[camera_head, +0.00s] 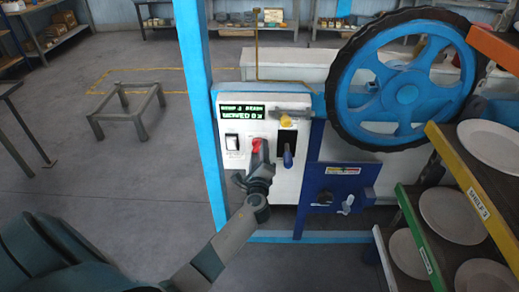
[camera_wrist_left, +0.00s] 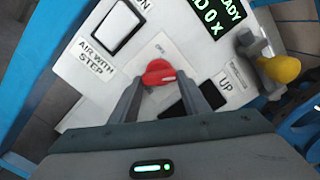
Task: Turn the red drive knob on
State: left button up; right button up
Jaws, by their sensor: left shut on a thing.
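The red drive knob (camera_head: 256,146) is on the white control panel (camera_head: 293,183), right of the white rocker switch (camera_head: 232,142). In the left wrist view the red knob (camera_wrist_left: 159,72) sits between the tips of my left gripper (camera_wrist_left: 160,88). The two fingers straddle the knob, and the gripper is shut on it. In the head view my left gripper (camera_head: 261,165) reaches up from below and partly covers the knob. The green display (camera_head: 242,112) is lit above it. My right gripper is not in view.
A blue post (camera_head: 200,100) stands left of the panel. A large blue wheel (camera_head: 400,85) and shelves with plates (camera_head: 452,215) are at the right.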

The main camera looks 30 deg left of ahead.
pick_arm(q)
jog(key=shift+f+m+p, duration=0.15)
jog(key=shift+m+p, duration=0.25)
jog(key=shift+m, duration=0.8)
jog(key=o, duration=1)
jog(key=shift+o, duration=0.2)
jog(key=shift+s, duration=0.1)
jog(key=b+v, duration=0.4)
jog(key=v, duration=1.3)
jog(key=shift+s, duration=0.15)
